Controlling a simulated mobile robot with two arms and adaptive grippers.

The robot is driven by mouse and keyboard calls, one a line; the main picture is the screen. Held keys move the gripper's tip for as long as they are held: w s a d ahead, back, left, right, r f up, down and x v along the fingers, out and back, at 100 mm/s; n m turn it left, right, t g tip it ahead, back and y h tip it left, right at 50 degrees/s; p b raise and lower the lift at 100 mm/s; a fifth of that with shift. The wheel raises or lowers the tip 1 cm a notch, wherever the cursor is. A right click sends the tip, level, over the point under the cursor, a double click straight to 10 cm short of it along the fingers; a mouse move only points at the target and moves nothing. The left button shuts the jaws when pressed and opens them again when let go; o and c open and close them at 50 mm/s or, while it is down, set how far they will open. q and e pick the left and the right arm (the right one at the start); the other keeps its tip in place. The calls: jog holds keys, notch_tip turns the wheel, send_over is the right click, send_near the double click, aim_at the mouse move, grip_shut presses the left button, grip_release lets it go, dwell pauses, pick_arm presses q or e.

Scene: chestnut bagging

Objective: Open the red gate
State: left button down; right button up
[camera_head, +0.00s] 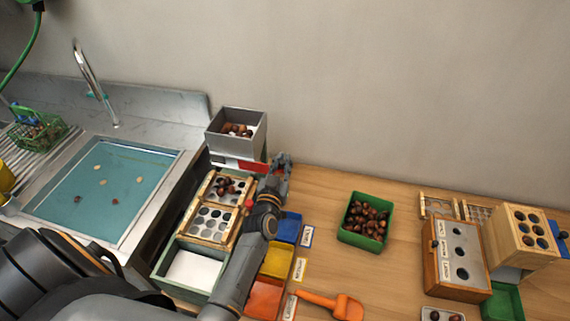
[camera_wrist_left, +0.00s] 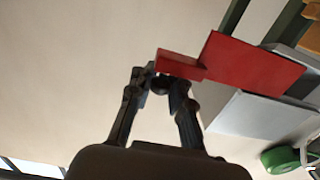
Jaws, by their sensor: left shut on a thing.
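The red gate (camera_head: 252,166) sits at the base of the grey hopper (camera_head: 236,131), which holds several chestnuts. In the left wrist view the gate is a flat red plate (camera_wrist_left: 252,65) with a narrower red tab (camera_wrist_left: 180,65) at its end. My left gripper (camera_head: 281,163) is just right of the hopper in the head view. In the left wrist view its fingers (camera_wrist_left: 160,82) are shut on the tab of the red gate. The fingers partly hide the tab's lower edge. My right gripper is not in view.
Below the hopper, a wooden tray with holes (camera_head: 212,222) holds some chestnuts. My left arm crosses over near blue (camera_head: 289,228), yellow and orange bins. A green bin of chestnuts (camera_head: 344,232) stands to the right. A sink (camera_head: 60,215) is at left.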

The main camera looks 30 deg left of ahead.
pick_arm(q)
jog(key=shift+d+f, duration=0.15)
jog(key=shift+d, duration=0.2)
jog(key=c, duration=1.5)
grip_release()
jog(key=shift+s+a, duration=0.25)
jog(key=shift+a, duration=0.3)
jog(key=shift+d, duration=0.25)
jog(key=shift+s, duration=0.3)
jog(key=v, duration=0.7)
jog(key=shift+w, duration=0.1)
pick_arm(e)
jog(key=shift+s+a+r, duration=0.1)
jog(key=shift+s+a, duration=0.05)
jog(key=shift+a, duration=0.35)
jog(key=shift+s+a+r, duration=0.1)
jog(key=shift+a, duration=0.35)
